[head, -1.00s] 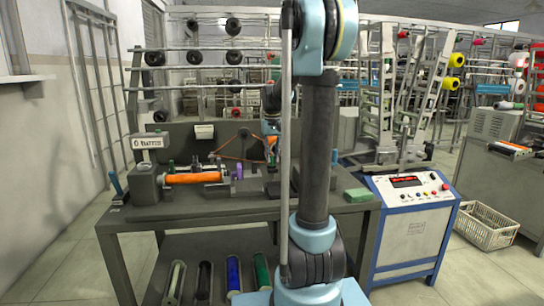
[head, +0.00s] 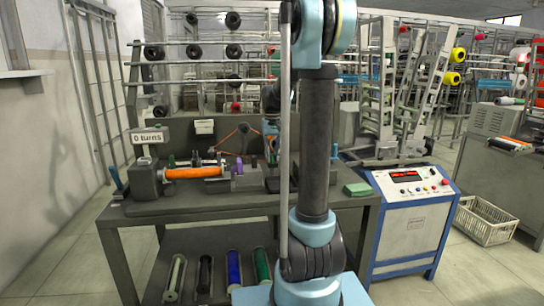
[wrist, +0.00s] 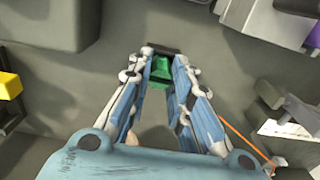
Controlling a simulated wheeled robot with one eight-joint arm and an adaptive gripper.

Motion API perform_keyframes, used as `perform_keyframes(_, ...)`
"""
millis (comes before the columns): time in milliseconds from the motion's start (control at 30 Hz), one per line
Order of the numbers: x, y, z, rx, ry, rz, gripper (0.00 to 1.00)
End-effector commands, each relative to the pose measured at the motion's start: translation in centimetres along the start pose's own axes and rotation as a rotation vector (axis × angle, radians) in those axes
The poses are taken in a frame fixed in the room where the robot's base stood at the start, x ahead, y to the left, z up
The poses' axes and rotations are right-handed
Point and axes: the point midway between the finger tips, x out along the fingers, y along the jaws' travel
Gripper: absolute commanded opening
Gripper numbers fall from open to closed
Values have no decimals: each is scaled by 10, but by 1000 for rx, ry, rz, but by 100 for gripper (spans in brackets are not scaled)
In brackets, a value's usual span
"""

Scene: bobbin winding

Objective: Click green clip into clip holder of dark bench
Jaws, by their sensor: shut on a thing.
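In the wrist view my gripper (wrist: 160,62) is shut on a green clip (wrist: 160,72), which sits between the two fingertips with a dark part just beyond it. Grey surface lies below the clip; I cannot tell whether the clip touches anything. In the head view my gripper is largely hidden behind my own arm, above the back of the dark bench (head: 140,211). A grey block (head: 246,182) with a purple clip (head: 239,167) stands at the bench's middle and may be the clip holder. A purple piece (wrist: 313,36) also shows at the wrist view's right edge.
An orange bobbin (head: 192,173) lies left of the grey block, below a "0 turns" sign (head: 150,138). A green pad (head: 357,190) lies at the bench's right end. A control box (head: 410,215) stands to the right. A yellow block (wrist: 10,85) shows at the wrist view's left.

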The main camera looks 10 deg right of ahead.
Motion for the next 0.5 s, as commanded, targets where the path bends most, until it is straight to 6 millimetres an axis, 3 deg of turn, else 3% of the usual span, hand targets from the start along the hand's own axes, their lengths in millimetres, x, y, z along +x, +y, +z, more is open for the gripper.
perform_keyframes(33, 0, 0, 0, 0, 0, 0, 0)
perform_keyframes(67, 0, 0, 0, 0, 0, 0, 24)
perform_keyframes(133, 0, 0, 0, 0, 0, 0, 40)
perform_keyframes(167, 0, 0, 0, 0, 0, 0, 43)
perform_keyframes(500, -1, 0, 0, 0, 0, 0, 43)
